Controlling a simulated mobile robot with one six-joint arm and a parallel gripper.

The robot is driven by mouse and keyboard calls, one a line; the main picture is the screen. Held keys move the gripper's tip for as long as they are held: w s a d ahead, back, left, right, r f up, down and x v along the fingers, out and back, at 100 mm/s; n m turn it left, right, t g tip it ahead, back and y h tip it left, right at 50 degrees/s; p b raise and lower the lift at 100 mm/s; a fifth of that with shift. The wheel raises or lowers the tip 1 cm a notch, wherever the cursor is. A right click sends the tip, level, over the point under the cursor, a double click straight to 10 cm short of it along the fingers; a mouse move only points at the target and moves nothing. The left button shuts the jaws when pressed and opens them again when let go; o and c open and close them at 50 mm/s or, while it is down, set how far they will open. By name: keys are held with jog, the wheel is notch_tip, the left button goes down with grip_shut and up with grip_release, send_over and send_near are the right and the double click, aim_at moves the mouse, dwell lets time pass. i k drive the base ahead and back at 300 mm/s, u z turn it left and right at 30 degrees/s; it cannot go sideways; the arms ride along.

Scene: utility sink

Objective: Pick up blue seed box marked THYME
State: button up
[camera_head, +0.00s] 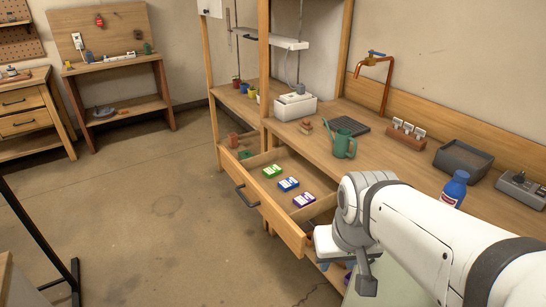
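A blue seed box (289,184) with a white label lies in the open drawer (282,222), between a green box (272,171) and a purple box (304,200). The label writing is too small to read. My arm comes in from the right. Its end, with my gripper (366,284), hangs in front of the workbench, right of the drawer and apart from the blue box. The fingers do not show clearly, so I cannot tell whether they are open or shut.
The bench top (395,160) holds a green watering can (342,143), a dark tray (348,126), a grey bin (463,158) and a blue bottle (455,188). A wooden post (264,70) rises behind the drawer's left end. The floor left of the drawer is clear.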

aim_at(289, 183)
jog(key=u, duration=1.35)
jog(key=i, duration=2.8)
jog(key=z, duration=4.1)
jog(key=i, duration=0.45)
jog(key=u, duration=0.25)
